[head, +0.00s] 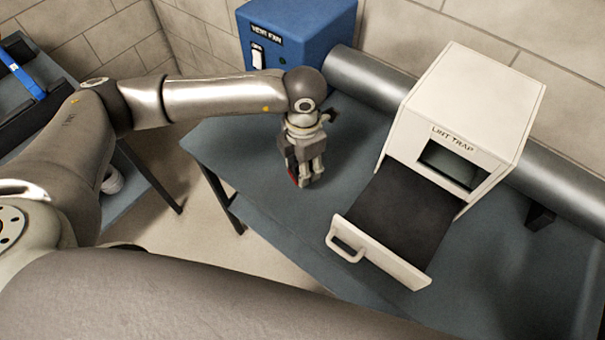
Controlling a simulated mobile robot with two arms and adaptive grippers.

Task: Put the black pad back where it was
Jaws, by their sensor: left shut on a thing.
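My left gripper (305,182) points down just over the blue-grey table, left of the lint trap. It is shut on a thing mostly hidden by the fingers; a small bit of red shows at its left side. I cannot tell whether this is the black pad. The white lint trap (468,105) stands at the right with its drawer (387,262) pulled out towards me. A flat black surface fills the drawer; I cannot tell whether it is a pad or the drawer's floor. My right gripper is not in view.
A blue fan box (290,35) with a switch stands at the back. A grey duct (372,80) runs along the wall on both sides of the lint trap. The table (255,205) is clear around my gripper. A blue item (22,70) lies at the far left.

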